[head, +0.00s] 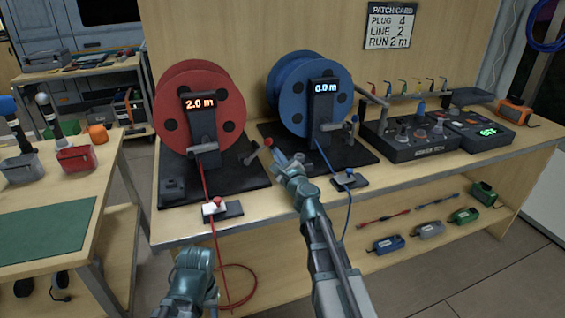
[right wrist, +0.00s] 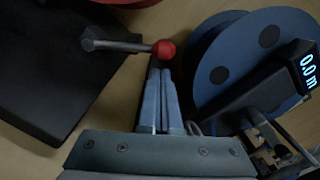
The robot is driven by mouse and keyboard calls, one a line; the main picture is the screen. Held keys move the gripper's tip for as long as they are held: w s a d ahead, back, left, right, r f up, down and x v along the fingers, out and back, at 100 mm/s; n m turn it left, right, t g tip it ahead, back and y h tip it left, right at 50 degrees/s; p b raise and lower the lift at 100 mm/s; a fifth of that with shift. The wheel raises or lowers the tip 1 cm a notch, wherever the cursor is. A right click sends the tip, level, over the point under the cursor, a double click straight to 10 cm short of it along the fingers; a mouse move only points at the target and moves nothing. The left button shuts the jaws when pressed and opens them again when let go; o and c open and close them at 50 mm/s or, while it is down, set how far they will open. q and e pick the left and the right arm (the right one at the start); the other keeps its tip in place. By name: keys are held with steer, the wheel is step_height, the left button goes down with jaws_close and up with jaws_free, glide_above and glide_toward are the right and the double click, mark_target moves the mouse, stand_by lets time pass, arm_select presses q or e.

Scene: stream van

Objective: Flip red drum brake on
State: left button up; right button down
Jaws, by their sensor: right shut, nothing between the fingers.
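The red drum (head: 227,90) stands on a black base at the left of the bench, and its display reads 2.0 m. Its brake lever (head: 254,153) is a grey rod with a red ball knob (right wrist: 164,49), at the right edge of that base. In the right wrist view the lever lies nearly level, its knob just beyond my fingertips. My right gripper (head: 277,157) is shut and empty close beside the knob; I cannot tell whether they touch. My left gripper (head: 192,262) is low in front of the bench, its fingers not clear.
The blue drum (head: 312,72), reading 0.0 m, stands right of my right gripper. Red cable (head: 207,183) runs down past a small red-and-white device (head: 214,207) at the bench edge. A black control box (head: 420,138) is further right. A patch card (head: 389,26) hangs behind.

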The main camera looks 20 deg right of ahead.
mark_target(269, 144)
steer(key=shift+w+a, duration=0.1)
steer(key=shift+w, duration=0.7)
steer(key=shift+r, duration=0.15)
steer(key=shift+a+r+n+p, duration=0.15)
steer(key=shift+r+n+p, duration=0.05)
steer(key=shift+n+p, duration=0.15)
steer(key=shift+a+r+n, duration=0.1)
steer(key=shift+r+n, duration=0.1)
steer(key=shift+n, duration=0.05)
steer(key=shift+a+r+n+p, duration=0.35)
steer(key=shift+r+n+p, duration=0.3)
steer(key=shift+p, duration=0.2)
steer(key=shift+s+a+r+n+p, duration=0.1)
steer(key=shift+a+r+n+p, duration=0.45)
steer(key=shift+n, duration=0.3)
steer(key=shift+a+r+n+p, duration=0.35)
steer(key=shift+a+n+p, duration=0.15)
steer(key=shift+a+n, duration=0.4)
steer(key=shift+a+r+n+p, duration=0.4)
steer(key=shift+a+n+p, duration=0.15)
steer(key=shift+n, duration=0.7)
steer(key=shift+a+r+n+p, duration=0.4)
steer(key=shift+a+n, duration=0.35)
steer(key=shift+n, duration=0.3)
